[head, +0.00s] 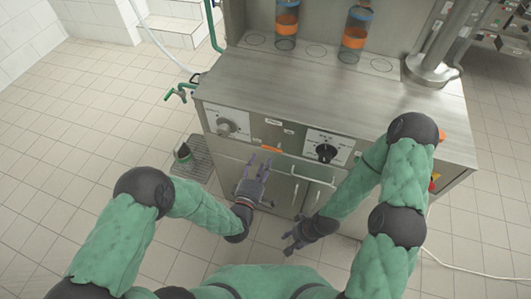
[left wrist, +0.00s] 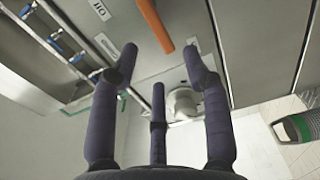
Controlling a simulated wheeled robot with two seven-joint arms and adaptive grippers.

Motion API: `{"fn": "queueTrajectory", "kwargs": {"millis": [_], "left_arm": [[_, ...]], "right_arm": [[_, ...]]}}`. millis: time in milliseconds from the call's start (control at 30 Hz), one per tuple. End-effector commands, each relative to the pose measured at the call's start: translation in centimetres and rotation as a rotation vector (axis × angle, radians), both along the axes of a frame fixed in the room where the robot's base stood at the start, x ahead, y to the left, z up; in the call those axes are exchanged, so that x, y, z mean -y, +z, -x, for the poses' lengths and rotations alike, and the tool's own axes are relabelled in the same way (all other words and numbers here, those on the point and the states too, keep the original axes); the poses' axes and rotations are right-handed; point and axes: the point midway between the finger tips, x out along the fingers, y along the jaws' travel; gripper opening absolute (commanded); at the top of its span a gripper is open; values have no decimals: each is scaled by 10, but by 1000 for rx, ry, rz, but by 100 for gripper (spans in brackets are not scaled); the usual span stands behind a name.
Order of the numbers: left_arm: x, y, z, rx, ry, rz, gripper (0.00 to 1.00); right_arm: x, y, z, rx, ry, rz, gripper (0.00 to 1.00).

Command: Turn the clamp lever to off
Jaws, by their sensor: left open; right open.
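An orange lever (head: 272,149), which I take to be the clamp lever, is on the front of the steel machine. It shows as an orange bar (left wrist: 155,27) in the left wrist view, tilted, near a small label plate (left wrist: 98,10) with upside-down lettering. My left gripper (head: 262,165) is open and empty, just below and in front of the lever. In the left wrist view its spread fingers (left wrist: 160,65) point toward the panel, and the bar lies beyond their tips, apart from them. My right gripper (head: 291,241) is open and empty, lower and to the right, away from the panel.
The machine's front has a grey knob (head: 226,127) on the left, a black knob (head: 327,152) on the right and door handles (head: 297,190) below. Two cups with orange contents (head: 286,22) stand on top. A floor grate (head: 200,160) lies to the left.

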Motion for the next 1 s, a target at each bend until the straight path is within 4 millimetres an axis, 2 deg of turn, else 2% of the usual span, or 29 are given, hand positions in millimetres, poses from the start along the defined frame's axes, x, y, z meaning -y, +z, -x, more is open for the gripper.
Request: {"fn": "queueTrajectory", "kwargs": {"millis": [100,300,500,733,767,900,933,1000], "left_arm": [[7,-2,-20,3,-2,-1,48],[15,-1,-43,0,-1,-2,48],[17,-1,-52,-3,-1,-2,48],[17,0,-53,-3,-1,-2,48],[17,0,-53,-3,-1,-2,45],[17,0,-52,-2,-1,-2,5],[17,0,-52,-2,-1,-2,0],[17,0,-52,-3,-1,-2,0]], "right_arm": [[0,-8,0,0,0,0,44],[0,-14,0,0,0,0,44],[0,-15,0,0,0,0,44],[0,-15,0,0,0,0,44],[0,-15,0,0,0,0,44],[0,-15,0,0,0,0,44],[0,-15,0,0,0,0,44],[0,-15,0,0,0,0,44]]}}
